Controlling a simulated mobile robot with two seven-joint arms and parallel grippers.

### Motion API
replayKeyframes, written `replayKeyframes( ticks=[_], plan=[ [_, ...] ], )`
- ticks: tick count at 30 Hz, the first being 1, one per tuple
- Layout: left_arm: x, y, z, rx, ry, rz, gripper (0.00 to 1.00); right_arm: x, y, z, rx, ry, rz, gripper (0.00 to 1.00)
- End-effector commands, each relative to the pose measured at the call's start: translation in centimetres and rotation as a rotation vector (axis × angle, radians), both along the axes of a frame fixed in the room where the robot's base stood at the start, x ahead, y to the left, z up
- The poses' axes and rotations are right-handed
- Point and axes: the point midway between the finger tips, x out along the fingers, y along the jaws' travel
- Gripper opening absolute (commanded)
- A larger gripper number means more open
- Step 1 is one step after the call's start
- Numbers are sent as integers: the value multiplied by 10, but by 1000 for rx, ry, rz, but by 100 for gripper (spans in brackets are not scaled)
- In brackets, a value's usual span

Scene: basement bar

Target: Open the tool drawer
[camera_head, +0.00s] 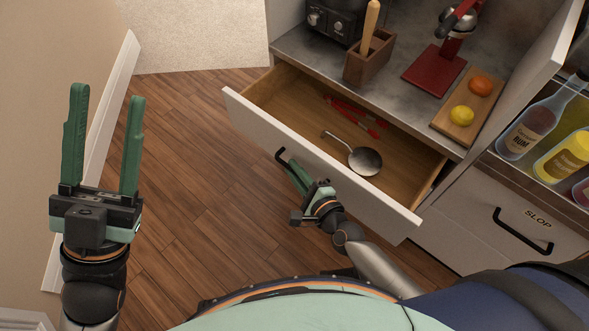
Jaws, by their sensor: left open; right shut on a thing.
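The tool drawer (330,170) is pulled well out from under the counter. Inside it lie a metal ladle (364,160) and red-handled tongs (350,112). Its black handle (281,155) shows on the white front panel. My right gripper (292,168) is at the handle, with its green fingers shut on it; the fingertips are partly hidden by the handle and panel. My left gripper (105,135) is open and empty, raised at the left, well apart from the drawer.
A cabinet front labelled SLOP (482,222) with a black handle is at the right. Bottles (535,120) stand on a shelf above it. The grey counter (410,55) holds a wooden block, a red press and a board with fruit. The wooden floor (190,180) is clear at left.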

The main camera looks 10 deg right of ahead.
Motion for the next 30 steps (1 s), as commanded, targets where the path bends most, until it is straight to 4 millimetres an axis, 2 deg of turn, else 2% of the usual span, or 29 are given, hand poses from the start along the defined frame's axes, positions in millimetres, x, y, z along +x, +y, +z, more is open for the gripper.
replayKeyframes(
  ticks=[14, 15, 22, 30],
  plan=[
    [0, 0, 2, -2, -8, 2, 50, 0, 0, -1, -1, 1, 0, 0],
    [0, 0, 3, -2, -9, 1, 50, 0, -1, -1, -1, 1, 0, 17],
    [0, 0, 3, -3, -10, 1, 50, 0, 0, 0, -1, 1, 0, 43],
    [0, 0, 3, -2, -9, 1, 50, 0, 0, 0, 0, 0, 0, 45]
  ],
)
